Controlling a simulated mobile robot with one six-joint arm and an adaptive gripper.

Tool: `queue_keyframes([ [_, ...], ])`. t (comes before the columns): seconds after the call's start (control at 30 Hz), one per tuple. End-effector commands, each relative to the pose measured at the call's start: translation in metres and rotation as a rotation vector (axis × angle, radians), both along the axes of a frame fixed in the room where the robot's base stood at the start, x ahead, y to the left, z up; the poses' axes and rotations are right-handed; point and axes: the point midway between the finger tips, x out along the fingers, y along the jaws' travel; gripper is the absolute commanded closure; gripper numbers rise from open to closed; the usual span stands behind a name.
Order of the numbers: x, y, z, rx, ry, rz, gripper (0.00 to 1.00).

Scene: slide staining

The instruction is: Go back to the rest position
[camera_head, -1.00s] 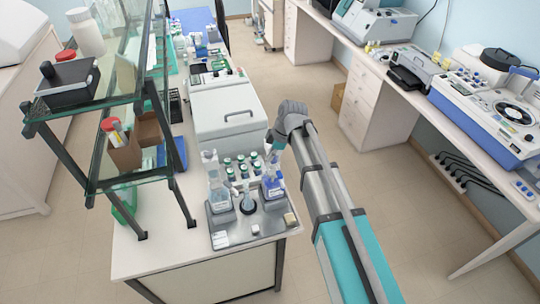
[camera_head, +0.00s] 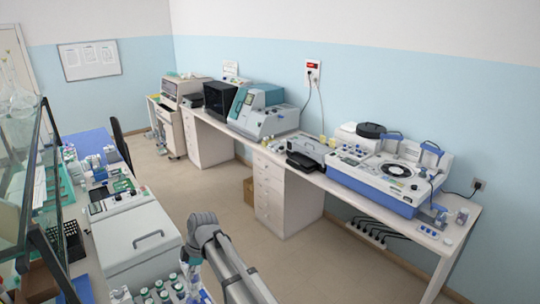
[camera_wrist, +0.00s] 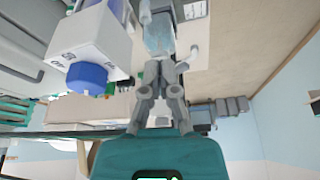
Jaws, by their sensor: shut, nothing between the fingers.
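My gripper (camera_wrist: 160,72) shows in the wrist view with its two grey fingers together and nothing held between them. A translucent bluish vessel (camera_wrist: 158,38) appears just beyond the fingertips; I cannot tell whether they touch it. In the head view my arm comes up from the bottom edge beside the left bench, bent at its grey joint. The fingers cannot be made out in that view.
The left bench holds a white lidded instrument (camera_head: 138,245), green-capped bottles (camera_head: 160,288) and a glass shelf (camera_head: 38,190). A blue-and-white machine (camera_head: 385,175) stands on the right bench. Clear floor (camera_head: 190,185) lies between. The wrist view shows a blue round cap (camera_wrist: 87,78) close by.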

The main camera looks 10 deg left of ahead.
Motion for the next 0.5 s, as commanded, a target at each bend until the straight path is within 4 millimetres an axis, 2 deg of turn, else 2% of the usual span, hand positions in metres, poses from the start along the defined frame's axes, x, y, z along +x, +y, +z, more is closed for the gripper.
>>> queue_keyframes([
  [0.17, 0.008, -0.029, -0.017, -0.026, 0.01, -0.1, 1.0],
  [0.27, 0.015, -0.057, -0.031, -0.051, 0.022, -0.202, 1.0],
  [0.5, 0.031, -0.145, -0.074, -0.129, 0.059, -0.547, 1.0],
])
